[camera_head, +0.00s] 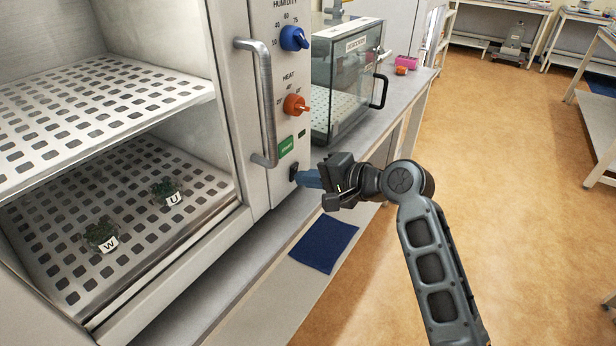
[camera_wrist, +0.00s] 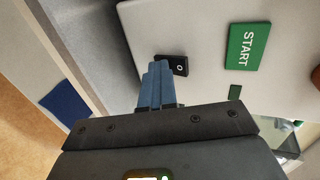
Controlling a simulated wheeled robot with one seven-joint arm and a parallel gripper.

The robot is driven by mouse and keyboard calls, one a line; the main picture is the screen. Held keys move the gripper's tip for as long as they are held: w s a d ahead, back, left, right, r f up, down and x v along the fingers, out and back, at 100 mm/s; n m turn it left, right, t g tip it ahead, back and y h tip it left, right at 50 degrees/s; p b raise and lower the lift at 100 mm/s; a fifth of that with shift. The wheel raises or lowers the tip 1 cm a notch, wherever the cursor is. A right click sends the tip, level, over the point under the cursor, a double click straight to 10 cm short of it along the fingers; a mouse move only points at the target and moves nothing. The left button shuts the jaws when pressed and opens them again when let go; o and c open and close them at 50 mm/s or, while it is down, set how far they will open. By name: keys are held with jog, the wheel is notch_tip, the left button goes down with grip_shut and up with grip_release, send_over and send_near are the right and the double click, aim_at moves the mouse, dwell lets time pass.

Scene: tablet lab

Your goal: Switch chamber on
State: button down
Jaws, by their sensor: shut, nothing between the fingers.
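The chamber (camera_head: 262,25) stands at the left in the head view, a pale cabinet with a control panel on its right side. A small black rocker switch (camera_wrist: 178,66) with a white "O" mark sits low on the panel; in the head view the switch (camera_head: 293,172) is partly covered by my fingers. My gripper (camera_head: 298,179) is shut and empty, with its blue fingertips at the switch. In the wrist view the fingertips (camera_wrist: 158,68) overlap the switch's left side; I cannot tell whether they touch it. A green START button (camera_wrist: 248,46) is above the switch.
A glass desiccator box (camera_head: 345,80) is behind; a blue mat (camera_head: 325,245) lies below.

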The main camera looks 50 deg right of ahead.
jog(key=shift+r+p, duration=0.5)
jog(key=shift+r, duration=0.15)
